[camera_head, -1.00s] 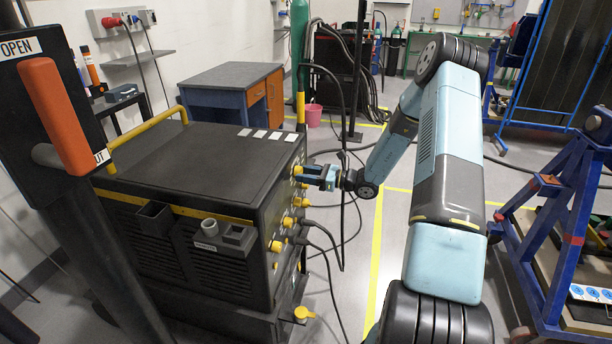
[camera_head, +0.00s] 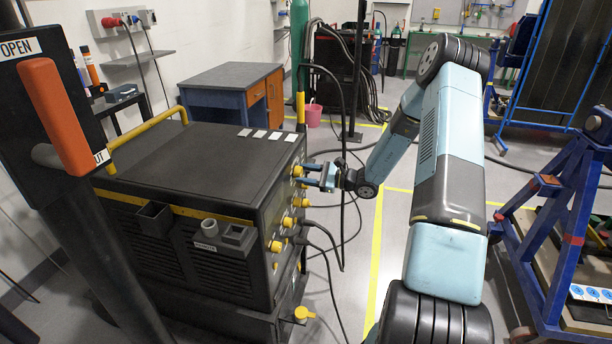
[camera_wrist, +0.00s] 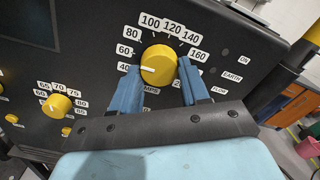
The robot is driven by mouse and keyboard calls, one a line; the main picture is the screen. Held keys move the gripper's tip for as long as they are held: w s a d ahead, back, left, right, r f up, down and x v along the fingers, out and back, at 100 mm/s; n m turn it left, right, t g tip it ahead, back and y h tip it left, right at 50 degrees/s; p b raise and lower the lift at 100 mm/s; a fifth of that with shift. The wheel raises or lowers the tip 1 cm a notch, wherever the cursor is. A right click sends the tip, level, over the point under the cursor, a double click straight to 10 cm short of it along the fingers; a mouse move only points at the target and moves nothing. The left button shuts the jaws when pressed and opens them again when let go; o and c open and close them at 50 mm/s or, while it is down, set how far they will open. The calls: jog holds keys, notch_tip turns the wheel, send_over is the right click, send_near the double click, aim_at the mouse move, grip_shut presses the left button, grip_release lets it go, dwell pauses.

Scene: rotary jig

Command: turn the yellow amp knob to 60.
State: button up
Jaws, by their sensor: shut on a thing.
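The yellow amp knob (camera_wrist: 160,62) is on the dark front panel of the welding machine, ringed by labels from 40 up to 160. In the wrist view its white mark points left, close to the 40 label (camera_wrist: 124,67) and below the 60 label (camera_wrist: 124,49). My gripper (camera_head: 305,175) is at the panel's upper part, with one blue finger on each side of the knob, shut on it. The fingers and wrist hide the lower labels of the dial. In the head view the amp knob (camera_head: 297,170) is small at the fingertips.
A second yellow knob (camera_wrist: 57,105) with its own scale is at lower left in the wrist view. Several yellow knobs and sockets with hanging cables (camera_head: 325,240) are below my gripper. A blue frame (camera_head: 560,230) stands at right. Floor between it and the machine is partly free.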

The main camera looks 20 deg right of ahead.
jog(key=shift+a, duration=0.1)
jog(key=o, duration=1)
jog(key=shift+o, duration=0.2)
jog(key=v, duration=1.3)
jog(key=shift+s+d, duration=0.2)
jog(key=shift+d, duration=0.15)
jog(key=shift+f, duration=0.1)
